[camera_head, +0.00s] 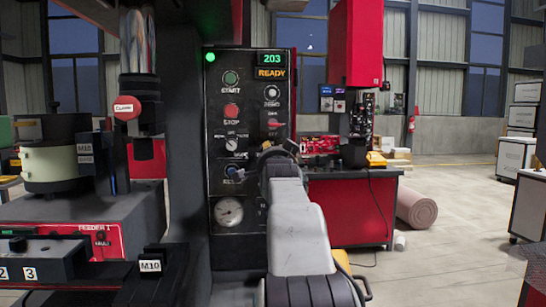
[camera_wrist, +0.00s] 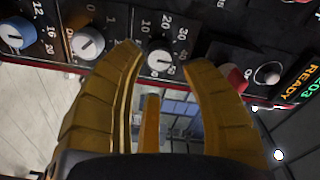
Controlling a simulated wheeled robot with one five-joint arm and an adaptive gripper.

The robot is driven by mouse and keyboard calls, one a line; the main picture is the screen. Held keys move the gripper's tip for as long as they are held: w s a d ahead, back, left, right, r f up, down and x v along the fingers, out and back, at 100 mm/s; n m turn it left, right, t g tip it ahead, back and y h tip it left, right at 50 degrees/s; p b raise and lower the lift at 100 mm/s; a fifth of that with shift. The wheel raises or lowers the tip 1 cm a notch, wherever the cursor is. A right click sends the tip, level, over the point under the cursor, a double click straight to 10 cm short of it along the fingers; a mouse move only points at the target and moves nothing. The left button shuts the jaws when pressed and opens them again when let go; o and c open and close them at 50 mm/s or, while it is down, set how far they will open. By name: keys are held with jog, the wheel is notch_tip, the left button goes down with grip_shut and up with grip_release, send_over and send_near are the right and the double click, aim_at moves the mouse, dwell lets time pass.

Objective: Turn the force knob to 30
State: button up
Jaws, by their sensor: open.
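In the wrist view a dark knob with a pale face (camera_wrist: 160,60) sits on the black panel, with a printed scale around it that includes 10, 20, 30 and 40. No "force" label can be read, and I cannot tell its pointer's exact setting. In the head view my gripper (camera_head: 278,151) is in front of the panel's right side, and my arm hides the lower right controls.
The wrist view shows another pale knob (camera_wrist: 88,42), a blue knob (camera_wrist: 13,36) and a red knob (camera_wrist: 236,77) nearby.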

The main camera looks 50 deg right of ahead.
jog(key=shift+p+x, duration=0.4)
jog(key=shift+x, duration=1.8)
jog(key=shift+a, duration=0.1)
grip_shut()
